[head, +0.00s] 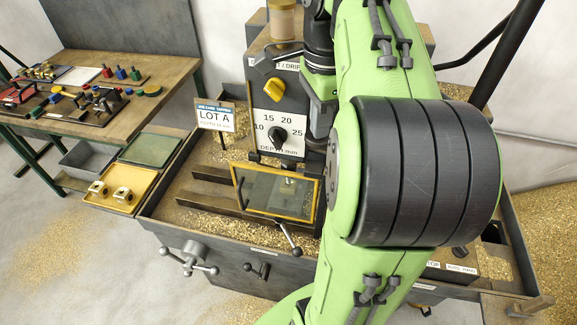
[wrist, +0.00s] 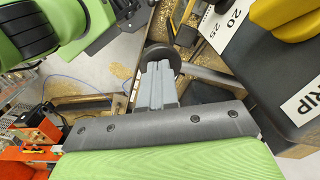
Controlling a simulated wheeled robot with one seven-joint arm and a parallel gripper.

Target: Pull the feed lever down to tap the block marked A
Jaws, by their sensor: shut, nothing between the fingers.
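In the wrist view my gripper (wrist: 158,70) is shut, its grey fingers pressed together. A dark round knob (wrist: 160,55) lies just past the fingertips. A grey bar (wrist: 212,78) runs from near it toward the drill's dark body; it may be the feed lever, and I cannot tell whether the fingers touch the knob. In the head view my green arm covers the drill's right side and hides my gripper and any lever there. The drill (head: 281,92) stands behind a yellow-framed clear guard (head: 245,190). A small pale thing shows behind the guard; no block marked A is readable.
A "LOT A" sign (head: 214,117) stands left of the drill. A workbench (head: 150,70) with tools is at left. Crank handles (head: 190,258) project from the bench front.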

